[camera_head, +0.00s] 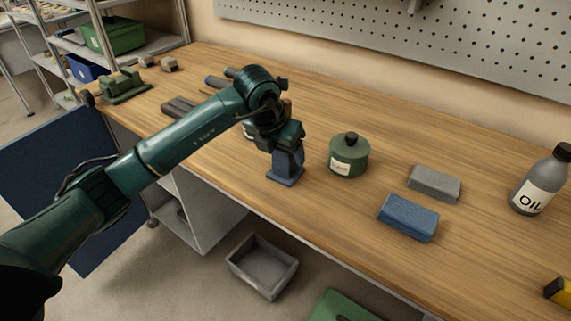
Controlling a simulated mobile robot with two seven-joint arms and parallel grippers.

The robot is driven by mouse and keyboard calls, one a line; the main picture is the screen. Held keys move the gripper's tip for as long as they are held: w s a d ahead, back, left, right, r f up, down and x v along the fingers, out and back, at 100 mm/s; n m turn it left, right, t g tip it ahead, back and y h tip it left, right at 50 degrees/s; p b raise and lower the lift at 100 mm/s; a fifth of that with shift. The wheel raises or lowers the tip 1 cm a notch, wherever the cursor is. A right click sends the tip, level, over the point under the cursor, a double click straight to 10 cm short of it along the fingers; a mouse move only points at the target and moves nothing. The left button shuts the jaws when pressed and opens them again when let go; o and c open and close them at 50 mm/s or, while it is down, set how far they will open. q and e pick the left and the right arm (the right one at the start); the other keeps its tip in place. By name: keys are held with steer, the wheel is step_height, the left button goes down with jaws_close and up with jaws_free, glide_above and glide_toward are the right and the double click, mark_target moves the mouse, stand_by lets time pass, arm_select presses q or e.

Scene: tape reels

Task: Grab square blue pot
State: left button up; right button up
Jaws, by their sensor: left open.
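A small square dark blue object (285,178), which looks like the square blue pot, stands on the wooden bench near its front edge. My left gripper (283,150) comes down over it from above, its jaws open around or just above the top of it. The gripper hides the upper part of the pot, so I cannot tell whether the fingers touch it. My right gripper is not in view.
A round green pot (348,157) with a black knob stands close to the right. A green vise-like piece (124,87) sits at the far left. The bench's right middle back is clear.

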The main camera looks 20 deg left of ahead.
arm_select(q)
jaws_close()
stand_by(0.6)
steer(key=shift+r, duration=0.1)
